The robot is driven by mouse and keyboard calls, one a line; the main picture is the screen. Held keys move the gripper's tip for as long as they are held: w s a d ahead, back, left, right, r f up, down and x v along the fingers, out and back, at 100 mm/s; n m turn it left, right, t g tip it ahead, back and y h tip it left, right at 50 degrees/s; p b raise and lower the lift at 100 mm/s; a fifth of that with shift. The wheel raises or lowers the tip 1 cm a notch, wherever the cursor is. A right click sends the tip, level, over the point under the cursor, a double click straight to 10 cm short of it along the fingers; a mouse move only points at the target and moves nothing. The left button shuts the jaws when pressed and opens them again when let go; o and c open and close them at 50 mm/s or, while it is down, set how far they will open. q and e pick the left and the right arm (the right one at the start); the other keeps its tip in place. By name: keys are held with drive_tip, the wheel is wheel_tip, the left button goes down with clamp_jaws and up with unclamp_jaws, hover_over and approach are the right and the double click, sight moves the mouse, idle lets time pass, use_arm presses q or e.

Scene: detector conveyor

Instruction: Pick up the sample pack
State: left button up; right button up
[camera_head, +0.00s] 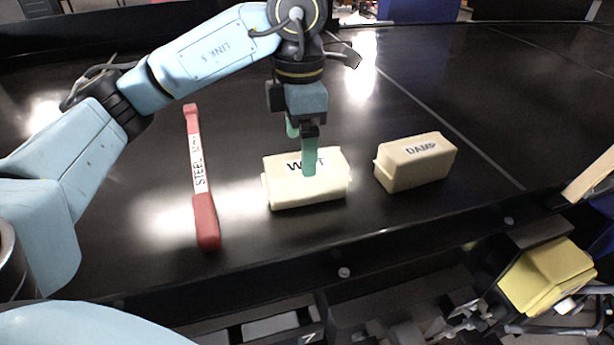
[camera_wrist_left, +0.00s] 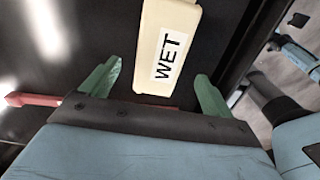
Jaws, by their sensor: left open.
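A cream pack marked WET (camera_head: 330,190) lies on the black belt in the middle of the head view. A similar pack marked DAMP (camera_head: 415,163) lies to its right, with a gap between them. My left gripper (camera_head: 301,150) is open, its green fingers pointing down at the WET pack and one finger covering part of the label. In the left wrist view the WET pack (camera_wrist_left: 168,45) shows between and beyond the spread fingers of the left gripper (camera_wrist_left: 158,72). I cannot tell whether a finger touches it. My right gripper is not in view.
A red bar with a white STEEL label (camera_head: 206,215) lies on the belt (camera_head: 110,225) left of the WET pack. The dark belt edge (camera_head: 390,245) runs in front of the packs. A yellow block (camera_head: 548,275) sits at lower right. The belt behind is clear.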

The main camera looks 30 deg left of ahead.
use_arm(q)
drive_tip(key=f, duration=0.3)
drive_tip(key=shift+w, duration=0.25)
drive_tip(key=shift+w+d+f+p, duration=0.15)
drive_tip(key=shift+f+p, duration=0.4)
drive_tip(key=shift+f, duration=0.8)
drive_tip(key=shift+d+f+p, duration=0.1)
drive_tip(key=shift+f+p, duration=0.4)
drive_tip(key=shift+f, duration=0.85)
drive_tip(key=c, duration=1.4)
drive_tip(key=shift+r, duration=0.1)
